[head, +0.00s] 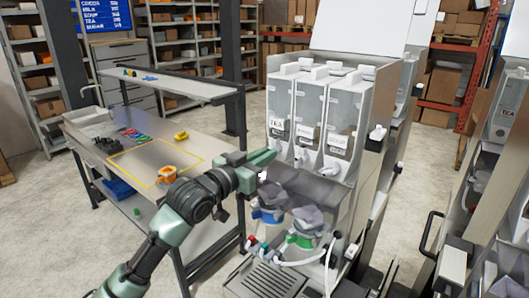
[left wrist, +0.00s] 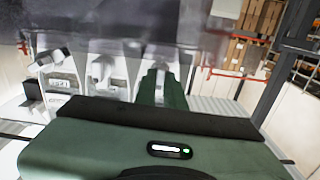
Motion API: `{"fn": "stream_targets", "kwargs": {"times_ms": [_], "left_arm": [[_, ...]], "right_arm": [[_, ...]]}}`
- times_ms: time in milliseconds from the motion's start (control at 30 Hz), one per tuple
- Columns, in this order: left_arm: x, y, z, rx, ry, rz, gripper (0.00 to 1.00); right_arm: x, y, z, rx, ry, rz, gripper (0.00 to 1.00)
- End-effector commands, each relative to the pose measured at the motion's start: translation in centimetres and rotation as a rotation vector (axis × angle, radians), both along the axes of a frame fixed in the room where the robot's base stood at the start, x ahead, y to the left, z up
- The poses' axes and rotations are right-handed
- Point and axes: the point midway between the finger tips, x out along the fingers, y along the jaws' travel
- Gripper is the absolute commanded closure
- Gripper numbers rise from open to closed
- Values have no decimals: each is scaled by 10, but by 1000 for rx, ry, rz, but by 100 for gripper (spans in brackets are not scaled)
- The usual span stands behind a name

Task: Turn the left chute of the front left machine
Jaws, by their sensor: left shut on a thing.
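The front left machine (head: 345,92) is a grey dispenser with three clear canisters side by side, the left one labelled TEA (head: 279,128). White chutes sit below the canisters; the middle chute (head: 301,153) and right chute (head: 331,170) show clearly. My left gripper (head: 268,157) reaches in from the left, just under the TEA canister, shut on the left chute, which its fingers mostly hide. In the left wrist view the green fingers (left wrist: 163,86) stand close together, with other white chutes (left wrist: 105,68) beside them. My right gripper is not in view.
Below the chutes are a tinted cover, blue (head: 267,216) and green (head: 304,241) parts, hoses and a drip tray (head: 268,280). A workbench (head: 190,170) with an orange item (head: 167,174) stands left. Another machine (head: 490,190) stands close on the right.

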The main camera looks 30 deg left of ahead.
Motion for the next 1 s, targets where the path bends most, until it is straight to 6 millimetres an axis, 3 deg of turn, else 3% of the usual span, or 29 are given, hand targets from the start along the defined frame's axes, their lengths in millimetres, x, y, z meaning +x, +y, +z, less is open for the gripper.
{"fn": "stream_targets", "kwargs": {"times_ms": [600, 633, 700, 1000], "left_arm": [[0, 0, -1, -41, 4, 0, 100], [0, 0, -1, -41, 4, 0, 84], [0, 0, -1, -41, 4, 0, 67], [-1, 0, -1, -40, 3, 0, 67]], "right_arm": [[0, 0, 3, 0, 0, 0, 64], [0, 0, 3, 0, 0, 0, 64], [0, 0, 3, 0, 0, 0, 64], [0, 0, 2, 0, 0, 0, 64]]}}
